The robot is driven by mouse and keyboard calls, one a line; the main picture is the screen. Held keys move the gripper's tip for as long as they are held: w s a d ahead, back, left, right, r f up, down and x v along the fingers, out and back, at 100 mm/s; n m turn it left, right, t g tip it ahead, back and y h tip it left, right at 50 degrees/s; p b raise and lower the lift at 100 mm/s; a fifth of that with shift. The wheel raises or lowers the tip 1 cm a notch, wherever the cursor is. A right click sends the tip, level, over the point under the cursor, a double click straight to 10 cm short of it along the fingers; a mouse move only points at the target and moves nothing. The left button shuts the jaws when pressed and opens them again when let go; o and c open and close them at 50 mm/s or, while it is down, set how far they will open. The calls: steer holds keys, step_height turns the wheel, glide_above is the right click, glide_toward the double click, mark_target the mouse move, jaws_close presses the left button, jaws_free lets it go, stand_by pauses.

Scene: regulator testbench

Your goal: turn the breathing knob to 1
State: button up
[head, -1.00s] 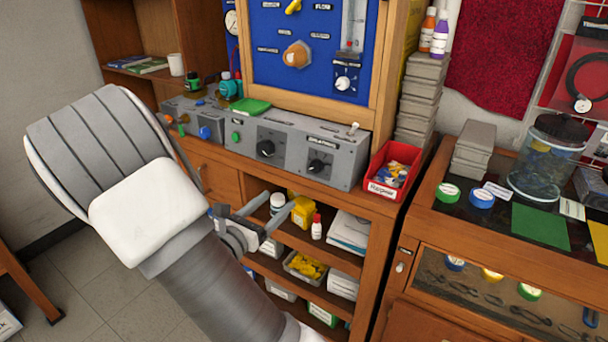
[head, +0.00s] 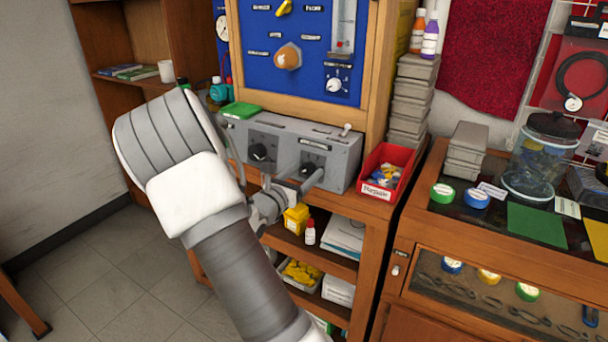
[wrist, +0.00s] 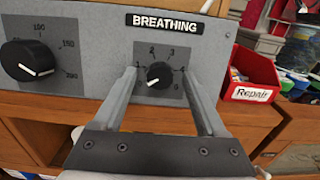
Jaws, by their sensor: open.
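The breathing knob (wrist: 159,75) is a small black dial under the BREATHING label (wrist: 165,22) on a grey panel. Its white mark points to the lower left, and numbers are printed around it. In the wrist view it appears between the two fingers of my gripper (wrist: 160,70), which is open and empty. How far the fingertips are from the panel is hard to tell. In the head view my gripper (head: 295,180) is in front of the right part of the grey box (head: 340,160), partly overlapping the knob (head: 312,165).
A larger black knob (wrist: 28,60) sits left on the same panel. A red Repair bin (head: 383,172) stands close to the box's right end. A toggle switch (head: 346,129) sticks up from the box top. Open shelves (head: 345,270) lie below.

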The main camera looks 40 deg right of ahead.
steer(key=shift+c, duration=0.2)
jaws_close()
steer(key=shift+f+m+b, duration=0.1)
steer(key=shift+m+b, duration=0.25)
steer(key=shift+m, duration=0.15)
steer(key=m+g+b, duration=0.1)
steer(key=m+b, duration=0.1)
steer(key=m, duration=0.2)
steer(key=shift+w+f+b, duration=0.1)
steer(key=shift+b, duration=0.3)
steer(key=m+g+b, duration=0.1)
steer(key=m+b, duration=0.1)
steer(key=m, duration=0.1)
steer(key=m+b, duration=0.1)
steer(key=m, duration=0.2)
steer(key=shift+g+b, duration=0.4)
steer(key=shift+r+m, duration=0.2)
steer(key=shift+m, duration=0.1)
steer(key=shift+o, duration=0.2)
jaws_free()
